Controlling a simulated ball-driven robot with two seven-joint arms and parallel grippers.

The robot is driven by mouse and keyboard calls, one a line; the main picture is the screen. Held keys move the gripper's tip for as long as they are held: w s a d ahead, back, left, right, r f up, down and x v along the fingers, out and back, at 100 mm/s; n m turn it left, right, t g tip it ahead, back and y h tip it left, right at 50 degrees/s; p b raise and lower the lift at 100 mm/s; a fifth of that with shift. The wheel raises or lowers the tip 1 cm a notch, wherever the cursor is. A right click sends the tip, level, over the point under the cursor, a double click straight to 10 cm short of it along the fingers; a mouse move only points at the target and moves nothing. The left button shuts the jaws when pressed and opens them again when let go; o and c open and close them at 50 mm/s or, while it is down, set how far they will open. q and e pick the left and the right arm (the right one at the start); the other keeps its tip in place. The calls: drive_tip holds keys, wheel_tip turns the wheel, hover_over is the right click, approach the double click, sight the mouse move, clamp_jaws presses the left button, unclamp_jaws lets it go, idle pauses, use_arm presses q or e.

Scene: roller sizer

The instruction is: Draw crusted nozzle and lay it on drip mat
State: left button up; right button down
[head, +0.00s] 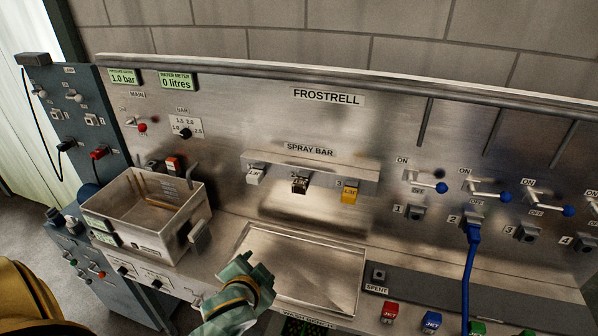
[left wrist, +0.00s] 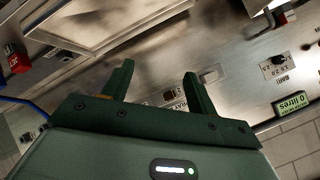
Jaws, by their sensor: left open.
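The crusted nozzle (head: 300,186) is a dark block with pale, brownish crust, seated in the middle place of the spray bar (head: 325,168). My left gripper (head: 256,264) is open and empty over the front left of the shallow tray, below and apart from the nozzle. In the left wrist view the open fingers (left wrist: 158,84) point towards the spray bar, with the dark nozzle (left wrist: 170,95) showing between them. A dark green textured patch (head: 303,327), perhaps the drip mat, is cut off at the bottom edge. My right gripper is not in view.
A pale nozzle (head: 255,174) and a yellow nozzle (head: 349,192) flank the crusted one. A metal box (head: 150,215) stands at left. The shallow tray (head: 310,270) is empty. A blue hose (head: 468,270) hangs at right, near coloured jets (head: 389,312) along the front.

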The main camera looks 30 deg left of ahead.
use_arm(q)
drive_tip(key=w+a+r+n+t, duration=0.2)
drive_tip(key=w+n+t, duration=0.4)
drive_tip(key=w, duration=1)
drive_tip(key=shift+w+r+n+t, duration=0.3)
drive_tip(key=shift+r+t, duration=0.4)
drive_tip(key=shift+t, duration=0.2)
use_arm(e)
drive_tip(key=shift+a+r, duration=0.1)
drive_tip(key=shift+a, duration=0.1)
use_arm(q)
drive_tip(key=shift+w, duration=0.1)
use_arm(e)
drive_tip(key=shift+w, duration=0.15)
